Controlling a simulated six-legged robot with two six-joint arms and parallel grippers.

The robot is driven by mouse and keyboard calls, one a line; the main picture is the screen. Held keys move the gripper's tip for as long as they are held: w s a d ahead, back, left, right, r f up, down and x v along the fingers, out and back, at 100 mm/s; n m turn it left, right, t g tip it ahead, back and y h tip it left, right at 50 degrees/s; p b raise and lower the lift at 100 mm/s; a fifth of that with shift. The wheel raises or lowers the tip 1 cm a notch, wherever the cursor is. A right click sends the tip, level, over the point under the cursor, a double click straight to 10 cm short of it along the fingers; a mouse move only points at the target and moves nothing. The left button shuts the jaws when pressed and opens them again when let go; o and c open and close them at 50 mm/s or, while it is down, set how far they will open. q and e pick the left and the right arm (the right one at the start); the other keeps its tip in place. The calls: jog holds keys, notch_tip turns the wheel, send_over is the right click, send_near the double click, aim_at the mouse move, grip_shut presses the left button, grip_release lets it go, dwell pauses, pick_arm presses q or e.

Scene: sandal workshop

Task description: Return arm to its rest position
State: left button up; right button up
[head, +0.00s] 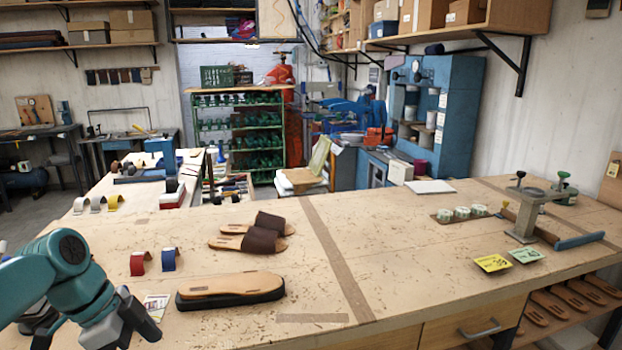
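My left arm comes in at the lower left corner, teal with a dark joint cap. Its gripper (138,316) hangs low over the near left of the workbench (400,270), beside a small printed card (156,307). I see nothing held in it, but the angle does not show whether its fingers are open or shut. My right arm and gripper are not in view.
A sandal sole on a black base (231,291) lies right of the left gripper. Behind are red (140,262) and blue (169,259) straps and a pair of brown sandals (250,240). A clamp press (530,205) stands at right. The bench's middle is clear.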

pick_arm(q)
jog(key=s+d+f+n, duration=0.1)
jog(key=d+f+n, duration=0.3)
jog(key=f, duration=0.9)
jog(key=d+f+n, duration=0.4)
jog(key=f, duration=0.9)
jog(key=s+d+f+n, duration=0.3)
jog(key=s+f+n, duration=0.1)
jog(key=s+f, duration=0.3)
jog(key=s+d+f+n, duration=0.3)
jog(key=s+f, duration=0.4)
jog(key=s, duration=0.3)
jog(key=shift+d+n+g, duration=0.3)
jog(key=shift+d+n, duration=0.1)
jog(key=shift+n, duration=0.3)
